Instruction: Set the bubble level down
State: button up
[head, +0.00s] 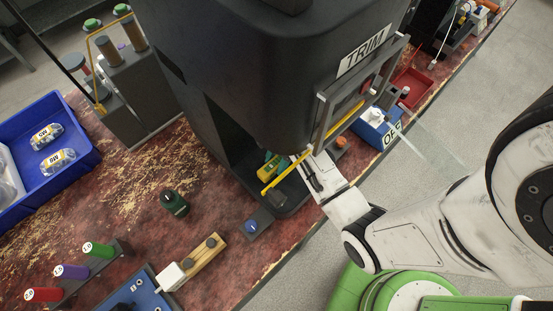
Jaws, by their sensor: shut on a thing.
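The bubble level (269,167) seems to be the small yellow and green block at the mouth of the dark TRIM machine. My gripper (283,174) reaches in from the right, and its jaws are shut on it. A yellow bar (288,171) crosses in front and partly hides the jaws and the block. The block is close over the machine's dark base plate (290,200); I cannot tell whether it touches.
The black TRIM machine (235,60) stands over the work area. A blue button box (257,222), a dark green knob-like object (174,203) and a wooden block (205,257) are on the worn red bench (135,200). A blue crate (85,140) is at left.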

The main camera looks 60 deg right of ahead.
jog(key=shift+f, duration=0.2)
jog(key=o, duration=1.1)
jog(key=shift+r, duration=0.15)
jog(key=v, duration=0.5)
jog(key=shift+d+r+b, duration=0.15)
jog(key=shift+d+b, duration=0.05)
jog(key=shift+b, duration=0.15)
jog(key=s+d, duration=0.1)
jog(key=d, duration=0.2)
jog(key=s+d, duration=0.1)
jog(key=d, duration=0.3)
jog(key=s+d, duration=0.1)
jog(key=d, duration=0.3)
jog(key=shift+s+d+f+p, duration=0.1)
jog(key=shift+s+f+p, duration=0.1)
jog(key=shift+p, duration=0.1)
